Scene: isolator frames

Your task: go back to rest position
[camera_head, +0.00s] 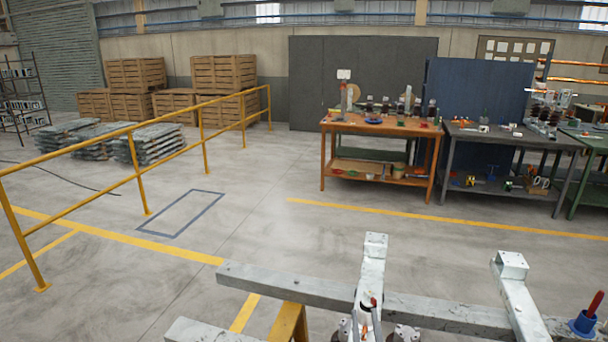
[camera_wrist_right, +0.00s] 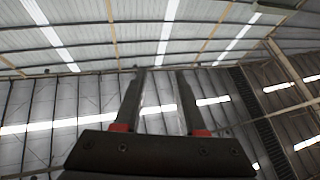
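My right gripper (camera_wrist_right: 161,72) shows in the right wrist view. Its two dark fingers, red at their bases, stand apart with nothing between them. Behind them are only the roof and the upper wall, so the gripper points upward. In the head view I cannot clearly make it out among the grey parts at the bottom centre. My left gripper is not in view.
A grey metal beam (camera_head: 440,309) with upright brackets crosses the bottom of the head view. A blue holder (camera_head: 582,324) with a red-handled tool stands at right. Workbenches (camera_head: 385,127) stand behind. A yellow railing (camera_head: 136,165) runs along the left. The middle floor is clear.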

